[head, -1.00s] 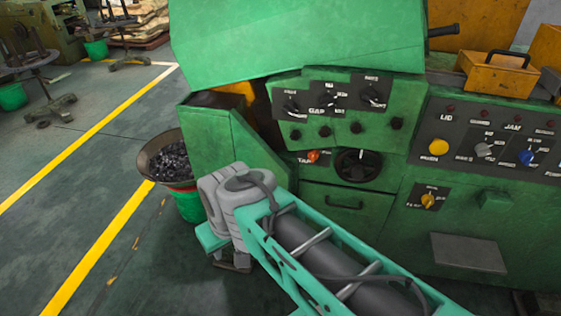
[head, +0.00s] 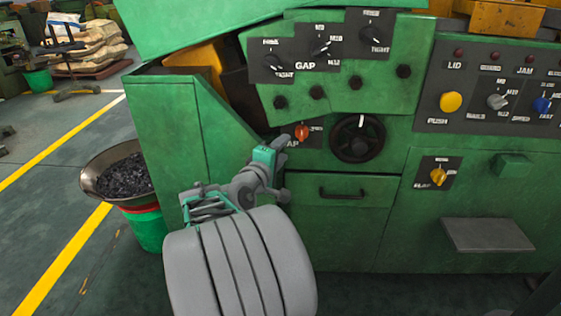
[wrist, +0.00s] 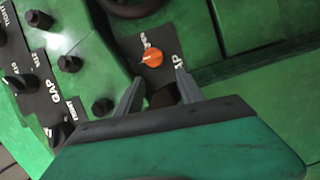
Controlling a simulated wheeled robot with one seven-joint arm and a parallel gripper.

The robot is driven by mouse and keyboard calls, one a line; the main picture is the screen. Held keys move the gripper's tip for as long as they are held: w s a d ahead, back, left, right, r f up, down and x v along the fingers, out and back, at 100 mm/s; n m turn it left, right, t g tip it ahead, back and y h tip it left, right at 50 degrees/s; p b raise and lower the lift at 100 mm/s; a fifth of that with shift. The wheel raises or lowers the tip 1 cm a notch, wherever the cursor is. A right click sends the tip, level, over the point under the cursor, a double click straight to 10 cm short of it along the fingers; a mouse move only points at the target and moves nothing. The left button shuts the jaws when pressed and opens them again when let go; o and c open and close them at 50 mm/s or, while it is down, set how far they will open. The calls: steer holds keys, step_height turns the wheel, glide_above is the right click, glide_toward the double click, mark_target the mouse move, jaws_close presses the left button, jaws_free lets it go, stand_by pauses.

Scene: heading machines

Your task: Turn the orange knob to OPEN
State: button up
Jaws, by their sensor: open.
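The orange knob (head: 302,132) sits on a small dark label plate on the green machine, left of a black handwheel. It also shows in the wrist view (wrist: 154,57), just beyond and between my fingertips. A pale pointer mark shows on its left side there. The plate's lettering is only partly readable, and part of it is hidden by my gripper in the head view. My gripper (wrist: 158,80) is open and empty, its two grey fingers apart and not visibly touching the knob. In the head view my gripper (head: 281,166) is just below and left of the knob.
The black handwheel (head: 358,138) is close on the knob's right. A sloped panel of black GAP dials (head: 322,46) overhangs above. A drawer with a handle (head: 342,194) is below. A yellow knob (head: 438,176) sits farther right. A bowl of dark parts (head: 121,176) stands at left.

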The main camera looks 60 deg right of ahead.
mark_target(300, 135)
steer(key=shift+g+h, duration=0.4)
steer(key=shift+h, duration=0.1)
steer(key=d+b, duration=0.1)
steer(key=d, duration=0.8)
steer(key=shift+s+d, duration=0.1)
steer(key=shift+s, duration=0.1)
steer(key=shift+c, duration=0.4)
jaws_close()
